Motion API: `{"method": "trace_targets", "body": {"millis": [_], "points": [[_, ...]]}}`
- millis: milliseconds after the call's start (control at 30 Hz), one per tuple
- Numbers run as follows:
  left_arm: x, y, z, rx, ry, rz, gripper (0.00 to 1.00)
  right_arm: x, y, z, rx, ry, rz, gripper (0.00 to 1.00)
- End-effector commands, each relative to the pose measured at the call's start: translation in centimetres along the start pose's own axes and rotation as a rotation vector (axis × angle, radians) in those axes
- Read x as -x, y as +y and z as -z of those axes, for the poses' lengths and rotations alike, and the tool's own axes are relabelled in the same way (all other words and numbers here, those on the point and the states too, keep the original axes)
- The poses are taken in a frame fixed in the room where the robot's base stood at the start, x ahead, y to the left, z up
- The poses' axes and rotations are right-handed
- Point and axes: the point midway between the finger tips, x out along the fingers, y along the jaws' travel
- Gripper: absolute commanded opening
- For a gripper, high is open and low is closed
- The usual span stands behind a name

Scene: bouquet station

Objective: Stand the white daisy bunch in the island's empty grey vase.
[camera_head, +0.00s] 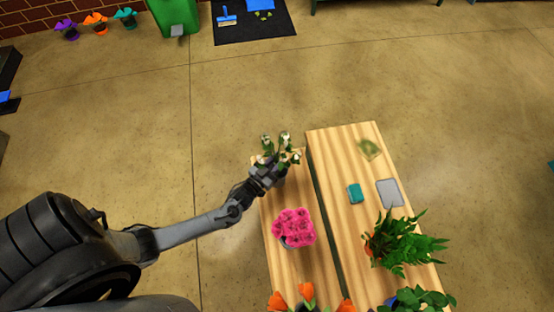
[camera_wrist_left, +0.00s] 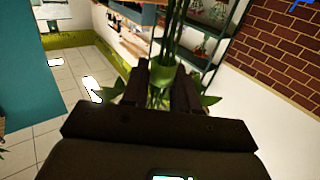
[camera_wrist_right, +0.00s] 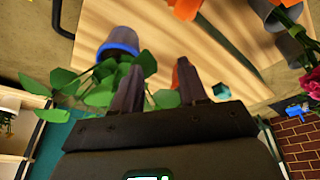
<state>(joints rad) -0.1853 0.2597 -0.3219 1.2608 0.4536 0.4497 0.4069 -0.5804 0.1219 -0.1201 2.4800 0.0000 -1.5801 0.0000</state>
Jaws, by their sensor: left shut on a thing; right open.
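The white daisy bunch (camera_head: 284,143) is at the far end of the left wooden table in the head view, its white blooms and green leaves showing just beyond my left gripper (camera_head: 266,172). My left gripper is shut on the bunch; in the left wrist view, its green stems (camera_wrist_left: 172,42) with a green band run between the fingers (camera_wrist_left: 161,88). I cannot make out the empty grey vase for certain; the gripper and leaves cover part of that table end. My right gripper (camera_wrist_right: 158,88) is open and shows only in the right wrist view.
Pink flowers (camera_head: 294,226) in a grey pot and orange flowers (camera_head: 305,293) stand nearer on the left table. The right table holds a fern (camera_head: 405,243), a blue-potted plant (camera_head: 425,298), a teal block (camera_head: 355,194) and a grey plate (camera_head: 389,194). A narrow gap separates the tables.

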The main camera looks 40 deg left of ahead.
Motion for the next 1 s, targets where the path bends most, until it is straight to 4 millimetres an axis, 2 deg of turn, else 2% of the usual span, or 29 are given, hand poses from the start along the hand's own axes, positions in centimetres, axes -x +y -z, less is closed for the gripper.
{"method": "trace_targets", "body": {"millis": [1000], "points": [[-0.05,0.02,-0.82,0.001,0.002,0.000,0.00,-0.63,-0.10,-0.17,-0.003,0.001,0.003,0.43]]}}
